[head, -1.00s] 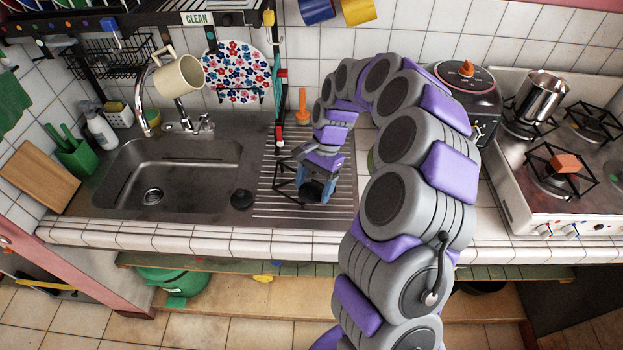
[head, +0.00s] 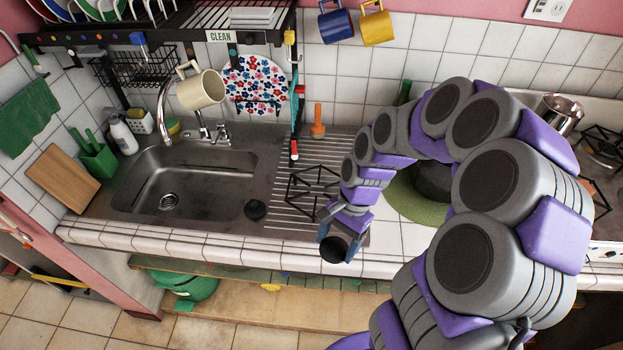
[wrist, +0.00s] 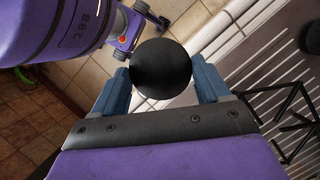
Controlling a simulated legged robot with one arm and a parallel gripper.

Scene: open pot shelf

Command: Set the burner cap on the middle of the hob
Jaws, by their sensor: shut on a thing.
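The burner cap (wrist: 161,68) is a round black disc. My gripper (wrist: 160,80) is shut on it, with a blue finger on each side in the wrist view. In the head view the cap (head: 333,250) and my gripper (head: 337,243) are over the counter's front edge, right of the sink. The hob (head: 604,251) is at the far right, mostly hidden by my arm. Only part of its burners and its front shows, so its middle is hidden.
A metal pot (head: 558,114) stands on the hob's back left. A wire pan support (head: 313,188) lies on the ribbed drainer, and a black round piece (head: 255,210) lies by the sink (head: 185,180). A green round mat (head: 408,203) is behind my arm.

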